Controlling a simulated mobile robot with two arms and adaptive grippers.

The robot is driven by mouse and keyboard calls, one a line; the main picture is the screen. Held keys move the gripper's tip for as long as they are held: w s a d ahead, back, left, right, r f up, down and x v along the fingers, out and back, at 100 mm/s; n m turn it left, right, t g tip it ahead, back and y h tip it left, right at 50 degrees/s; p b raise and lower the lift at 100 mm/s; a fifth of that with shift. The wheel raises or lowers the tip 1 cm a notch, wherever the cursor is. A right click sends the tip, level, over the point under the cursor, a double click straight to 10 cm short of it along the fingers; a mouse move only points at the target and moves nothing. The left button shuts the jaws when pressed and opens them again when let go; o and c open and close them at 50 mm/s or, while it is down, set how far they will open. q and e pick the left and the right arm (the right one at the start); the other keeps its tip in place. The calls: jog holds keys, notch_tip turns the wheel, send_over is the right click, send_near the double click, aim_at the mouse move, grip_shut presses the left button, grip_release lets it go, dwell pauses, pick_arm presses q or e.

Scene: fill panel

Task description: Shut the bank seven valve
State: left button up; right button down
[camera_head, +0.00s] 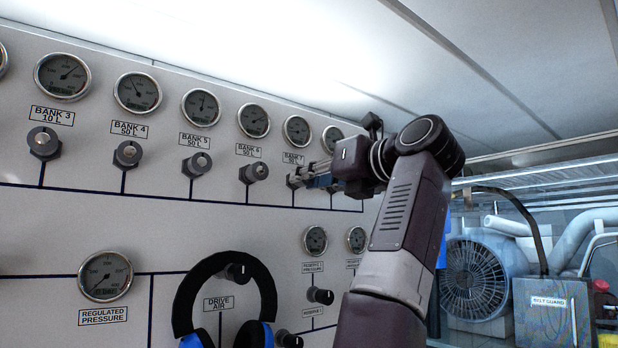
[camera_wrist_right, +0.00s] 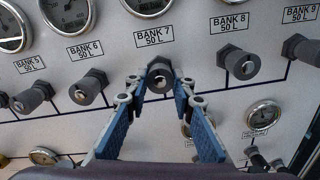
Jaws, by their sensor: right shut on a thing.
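The bank seven valve is a dark grey round knob with a hex base and a pale centre mark. It sits below the "BANK 7 50 L" label (camera_head: 293,158) on the white panel. In the right wrist view the bank seven valve (camera_wrist_right: 160,75) is between the fingertips of my right gripper (camera_wrist_right: 159,88). In the head view my right gripper (camera_head: 304,179) reaches the panel from the right. It is shut on the knob, one blue-padded finger on each side. The fingers partly hide the knob in the head view. My left gripper is not in view.
The bank 6 valve (camera_wrist_right: 89,87) and bank 8 valve (camera_wrist_right: 239,63) flank it closely. Gauges line the panel above. Black and blue headphones (camera_head: 184,297) hang lower on the panel. A fan machine (camera_head: 477,278) stands at the right.

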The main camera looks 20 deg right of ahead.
jog(key=shift+w+a+f, duration=0.1)
jog(key=shift+f, duration=0.2)
jog(key=c, duration=2)
grip_release()
jog(key=shift+c, duration=0.2)
jog(key=o, duration=0.4)
jog(key=shift+r, duration=0.2)
jog(key=v, duration=1.2)
